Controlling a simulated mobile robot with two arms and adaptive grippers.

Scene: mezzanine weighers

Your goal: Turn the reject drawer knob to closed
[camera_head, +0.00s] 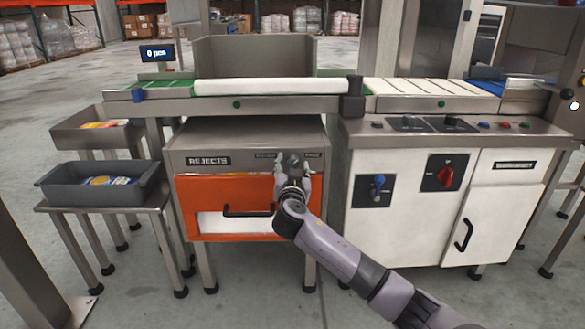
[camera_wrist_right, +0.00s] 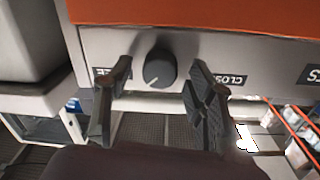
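The reject drawer (camera_head: 190,206) has an orange front under a grey panel marked REJECTS (camera_head: 208,161). The dark round knob (camera_wrist_right: 159,68) sits on this panel, which appears inverted in the right wrist view. Its pale pointer line slants to the lower left there, on the side away from the CLOSED label (camera_wrist_right: 237,80). The label on the other side is partly covered. My right gripper (camera_head: 292,172) is at the panel, open, with one finger on each side of the knob and gaps visible. It also shows in the right wrist view (camera_wrist_right: 160,75). My left gripper is out of view.
A black drawer handle (camera_head: 247,212) is below the knob. The white conveyor belt (camera_head: 255,87) runs above the panel. A white cabinet (camera_head: 405,225) with a red rotary switch (camera_head: 445,176) stands to the right. Grey bins (camera_head: 72,192) stand left.

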